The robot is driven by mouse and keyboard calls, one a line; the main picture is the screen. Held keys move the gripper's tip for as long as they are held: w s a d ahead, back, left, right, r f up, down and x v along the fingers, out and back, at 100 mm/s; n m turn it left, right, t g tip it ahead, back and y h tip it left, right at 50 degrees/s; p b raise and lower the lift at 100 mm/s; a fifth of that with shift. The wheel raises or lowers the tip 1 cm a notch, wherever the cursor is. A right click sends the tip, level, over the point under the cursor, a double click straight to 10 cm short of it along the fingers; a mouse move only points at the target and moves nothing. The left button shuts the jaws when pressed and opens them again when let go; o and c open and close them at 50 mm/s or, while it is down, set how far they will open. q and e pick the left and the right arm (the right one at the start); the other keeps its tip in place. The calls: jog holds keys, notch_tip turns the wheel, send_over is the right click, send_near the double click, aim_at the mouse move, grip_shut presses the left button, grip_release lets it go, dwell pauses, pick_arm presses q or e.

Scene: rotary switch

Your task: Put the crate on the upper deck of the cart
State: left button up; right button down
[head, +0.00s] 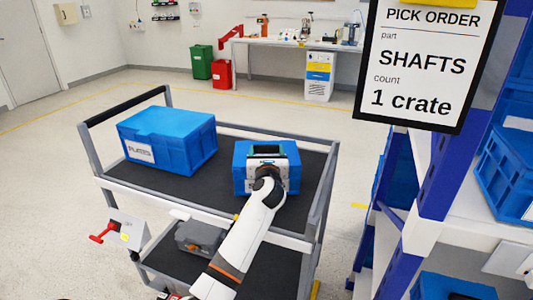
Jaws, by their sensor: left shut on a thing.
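A grey cart with a dark upper deck (225,196) stands in front of me. A small blue crate (241,157) is at the right part of the upper deck. My left gripper (267,165) is over this crate and shut on it. The gripper and wrist hide much of the crate, including any label. I cannot tell whether its base touches the deck. A larger blue crate (172,138) with a white label stands at the left of the upper deck. My right gripper is not in view.
A pick order sign (418,60) reads SHAFTS, 1 crate. A blue-posted shelf (433,150) with blue crates stands close on the right. The lower deck holds a grey box (197,237). Bare deck lies between the two crates. A workbench (297,46) is far back.

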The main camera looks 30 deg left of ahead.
pick_arm(q)
jog(key=o, duration=1.7)
jog(key=shift+f, duration=0.1)
jog(key=shift+c, duration=0.2)
jog(key=shift+o, duration=0.4)
jog(key=v, duration=1.2)
jog(key=shift+p, duration=0.4)
